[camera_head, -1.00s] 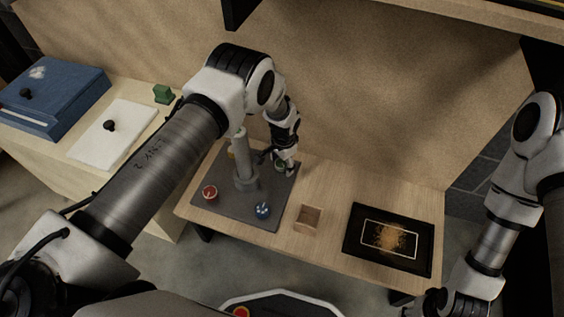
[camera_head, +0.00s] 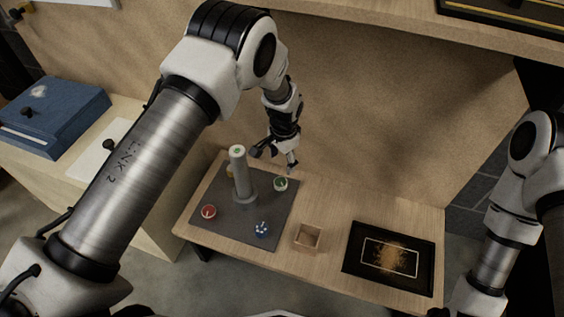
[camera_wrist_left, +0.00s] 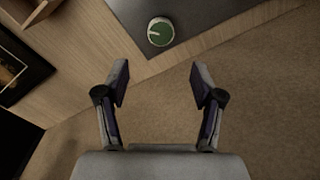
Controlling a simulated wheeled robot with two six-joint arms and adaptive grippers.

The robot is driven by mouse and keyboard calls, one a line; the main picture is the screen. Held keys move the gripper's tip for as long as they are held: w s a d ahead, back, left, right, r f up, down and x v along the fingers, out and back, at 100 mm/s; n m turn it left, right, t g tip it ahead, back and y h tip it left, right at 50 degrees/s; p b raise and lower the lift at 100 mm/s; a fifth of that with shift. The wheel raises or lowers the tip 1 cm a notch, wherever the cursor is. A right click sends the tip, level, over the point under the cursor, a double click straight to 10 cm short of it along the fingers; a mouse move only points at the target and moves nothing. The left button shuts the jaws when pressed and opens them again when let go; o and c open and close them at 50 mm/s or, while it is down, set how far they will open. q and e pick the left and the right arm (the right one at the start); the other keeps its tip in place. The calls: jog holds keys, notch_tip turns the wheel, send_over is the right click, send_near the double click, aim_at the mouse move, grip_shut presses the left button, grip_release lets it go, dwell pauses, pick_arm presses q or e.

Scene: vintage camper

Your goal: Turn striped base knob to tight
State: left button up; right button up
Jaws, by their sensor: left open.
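A dark grey mat (camera_head: 228,222) lies on the wooden table with an upright grey post (camera_head: 241,175) and small round knobs around its base. These are a red knob (camera_head: 208,211), a blue knob with white marks (camera_head: 262,229), a green knob (camera_head: 280,184), and a yellow one (camera_head: 230,170) partly hidden behind the post. Stripes are too small to make out. My left gripper (camera_head: 274,160) is open and empty above and behind the green knob, apart from it. In the left wrist view the green knob (camera_wrist_left: 160,32) with a white mark lies beyond the spread fingers (camera_wrist_left: 160,80).
A small open wooden box (camera_head: 308,238) and a black framed tray (camera_head: 391,255) stand right of the mat. A blue case (camera_head: 55,118) sits on the left counter. A tan wall rises behind the table. My right arm is at the right edge.

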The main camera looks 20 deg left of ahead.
pick_arm(q)
jog(key=n+b, duration=0.5)
jog(key=n, duration=0.9)
send_over(281, 181)
jog(key=shift+g, duration=0.4)
notch_tip(281, 181, down, 5)
jog(key=shift+w+d+r, duration=0.1)
jog(key=shift+d, duration=0.05)
jog(key=shift+f, duration=0.45)
jog(key=f+b, duration=0.2)
jog(key=f, duration=0.4)
jog(key=shift+a+f, duration=0.2)
jog(key=c, duration=1.1)
